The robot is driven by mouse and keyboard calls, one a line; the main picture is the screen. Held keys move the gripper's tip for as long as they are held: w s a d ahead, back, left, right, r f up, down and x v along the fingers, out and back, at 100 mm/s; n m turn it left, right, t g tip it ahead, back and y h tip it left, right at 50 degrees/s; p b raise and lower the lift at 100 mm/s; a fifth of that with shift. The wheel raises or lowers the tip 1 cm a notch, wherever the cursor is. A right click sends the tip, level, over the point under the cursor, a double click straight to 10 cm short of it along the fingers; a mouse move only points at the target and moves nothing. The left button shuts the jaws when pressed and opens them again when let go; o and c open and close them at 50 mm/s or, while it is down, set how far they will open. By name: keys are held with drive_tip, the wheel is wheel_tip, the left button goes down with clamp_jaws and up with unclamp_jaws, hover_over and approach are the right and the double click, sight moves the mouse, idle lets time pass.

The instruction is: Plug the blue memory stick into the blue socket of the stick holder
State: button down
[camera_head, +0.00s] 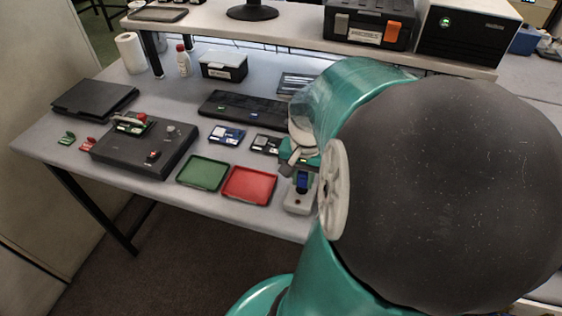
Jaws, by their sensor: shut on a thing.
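My gripper (301,166) is at the right of the table, below my teal and white arm, and is partly hidden by the arm. It is shut on a small dark blue piece (303,182), which looks like the blue memory stick. A pale grey block (298,203) shows just under the blue piece at the table's front edge. It may be the stick holder, but its sockets are too small to make out. I cannot tell whether the stick touches it or is above it.
A red tray (249,186) and a green tray (203,173) lie to the left. Behind them are a blue board (227,135), a black board (267,144) and a long black bar (243,107). A flat black box (145,150) stands farther left. A raised shelf spans the back.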

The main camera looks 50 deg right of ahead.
sight(304, 174)
drive_tip(key=shift+r, duration=2.6)
drive_tip(key=shift+a, duration=0.1)
